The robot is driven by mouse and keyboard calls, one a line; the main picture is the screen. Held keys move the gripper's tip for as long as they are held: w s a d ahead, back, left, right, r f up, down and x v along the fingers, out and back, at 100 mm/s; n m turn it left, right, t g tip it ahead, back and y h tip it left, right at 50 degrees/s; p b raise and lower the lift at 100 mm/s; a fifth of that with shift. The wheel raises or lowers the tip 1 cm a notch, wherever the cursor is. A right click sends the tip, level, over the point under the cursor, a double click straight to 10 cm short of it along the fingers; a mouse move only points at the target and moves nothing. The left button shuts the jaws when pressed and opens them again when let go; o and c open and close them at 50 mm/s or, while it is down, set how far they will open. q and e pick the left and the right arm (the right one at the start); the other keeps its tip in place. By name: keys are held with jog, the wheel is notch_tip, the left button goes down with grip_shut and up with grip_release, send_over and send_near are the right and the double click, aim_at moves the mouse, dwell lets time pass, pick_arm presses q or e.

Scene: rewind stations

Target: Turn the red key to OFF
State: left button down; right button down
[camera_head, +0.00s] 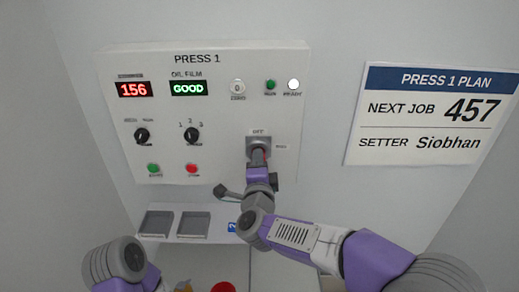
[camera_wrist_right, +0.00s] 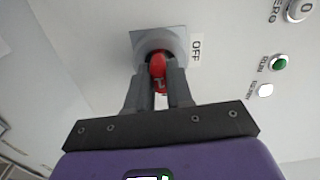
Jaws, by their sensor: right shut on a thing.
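The red key (camera_wrist_right: 157,66) sits in a round grey switch on a square plate (camera_wrist_right: 176,37) of the PRESS 1 panel. My right gripper (camera_wrist_right: 158,82) is shut on it, one finger on each side. In the head view my right gripper (camera_head: 258,157) covers nearly all of the key at the panel's lower right. The OFF label (camera_wrist_right: 196,48) is beside the plate in the wrist view and above it in the head view. I cannot tell which label the key points to. My left gripper is not in view; only my left arm shows at the bottom left.
The panel (camera_head: 220,110) also holds a red 156 display (camera_head: 135,89), a green GOOD display (camera_head: 188,88), two black knobs, several buttons and lamps. The white lamp (camera_head: 293,84) is bright. A shelf with two grey trays (camera_head: 194,225) is below. A plan sign (camera_head: 432,115) hangs right.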

jog(key=n+p, duration=0.3)
jog(key=n, duration=0.2)
jog(key=shift+n, duration=0.4)
jog(key=shift+d, duration=0.1)
